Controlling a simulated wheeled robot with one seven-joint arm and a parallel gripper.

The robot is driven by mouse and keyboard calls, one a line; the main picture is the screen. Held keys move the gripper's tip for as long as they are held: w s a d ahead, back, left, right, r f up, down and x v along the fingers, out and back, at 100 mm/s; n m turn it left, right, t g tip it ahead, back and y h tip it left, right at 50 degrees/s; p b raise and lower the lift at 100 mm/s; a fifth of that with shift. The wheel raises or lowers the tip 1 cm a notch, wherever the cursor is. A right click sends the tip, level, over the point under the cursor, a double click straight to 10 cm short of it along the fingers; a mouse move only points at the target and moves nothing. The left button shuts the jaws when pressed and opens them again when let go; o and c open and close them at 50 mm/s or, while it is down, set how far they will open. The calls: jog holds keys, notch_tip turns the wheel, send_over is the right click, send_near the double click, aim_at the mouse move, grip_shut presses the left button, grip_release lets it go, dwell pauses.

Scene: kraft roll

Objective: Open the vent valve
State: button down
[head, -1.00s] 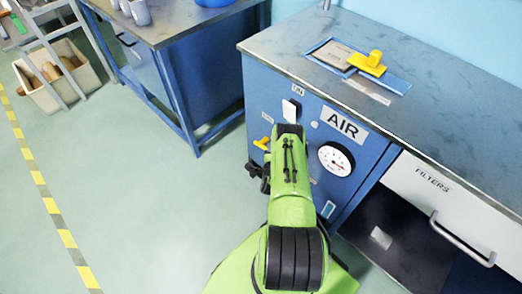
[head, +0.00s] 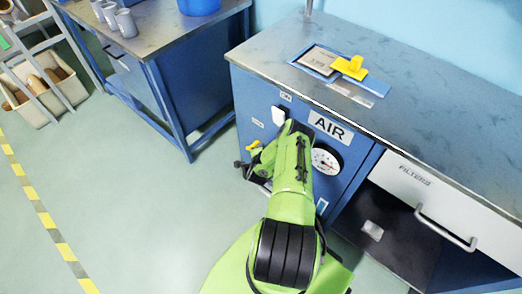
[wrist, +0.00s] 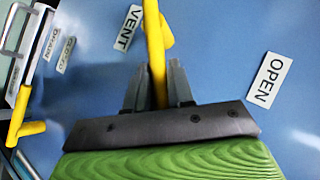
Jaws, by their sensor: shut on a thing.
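My gripper (wrist: 158,88) is shut on a yellow valve handle (wrist: 155,45) beside the VENT label (wrist: 128,27) in the wrist view. The handle runs up between the fingers, and its lower part is hidden by the gripper. An OPEN label (wrist: 268,80) is on the blue panel to the right. In the head view my green arm reaches down to the blue cabinet front, and its wrist covers much of the valve area. A yellow handle (head: 253,145) shows just left of my wrist; the fingers are hard to make out there.
A second yellow handle (wrist: 25,128) is at the left of the wrist view, near DRAIN (wrist: 46,43) and CLOSED labels. In the head view, a pressure gauge (head: 325,160) is right of my arm and a FILTERS drawer (head: 420,190) farther right. The floor at left is open.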

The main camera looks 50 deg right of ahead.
jog(key=c, duration=1.1)
grip_release()
jog(key=p+v, duration=0.6)
jog(key=v, duration=0.9)
jog(key=shift+s+a+r, duration=0.1)
jog(key=shift+s+a, duration=0.1)
jog(key=shift+a, duration=0.1)
